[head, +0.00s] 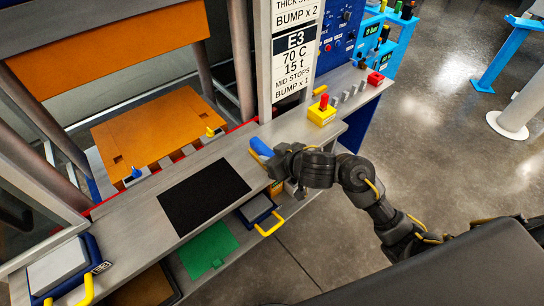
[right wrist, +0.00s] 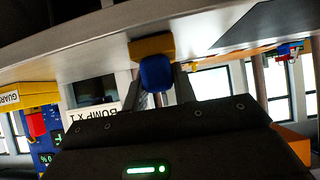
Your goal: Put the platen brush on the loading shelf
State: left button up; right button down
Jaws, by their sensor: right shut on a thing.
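The brush (head: 261,147), blue with a yellow part, is at the right end of the long grey shelf (head: 150,203), beside the press. My right gripper (head: 274,161) is shut on it. In the right wrist view, the blue part of the brush (right wrist: 156,73) sits between the fingers, with its yellow block (right wrist: 152,46) against or close to the grey surface. I cannot tell whether it touches. The gripper hides part of the brush in the head view. My left gripper is not in view.
A black mat (head: 203,193) lies on the shelf, left of the brush. A yellow box with a red button (head: 322,112) stands to the right. A blue tray with a yellow handle (head: 257,209) and a green plate (head: 207,250) are lower down. The orange platen (head: 150,130) lies behind.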

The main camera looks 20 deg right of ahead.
jog(key=c, duration=1.1)
grip_release()
jog(key=shift+f, duration=0.15)
jog(key=shift+r, duration=0.25)
jog(key=shift+s+d+r+p, duration=0.1)
jog(key=shift+s+r+p, duration=0.15)
jog(key=shift+p, duration=0.2)
jog(key=shift+p+v, duration=1.75)
jog(key=shift+v, duration=3.9)
jog(key=shift+f, duration=0.1)
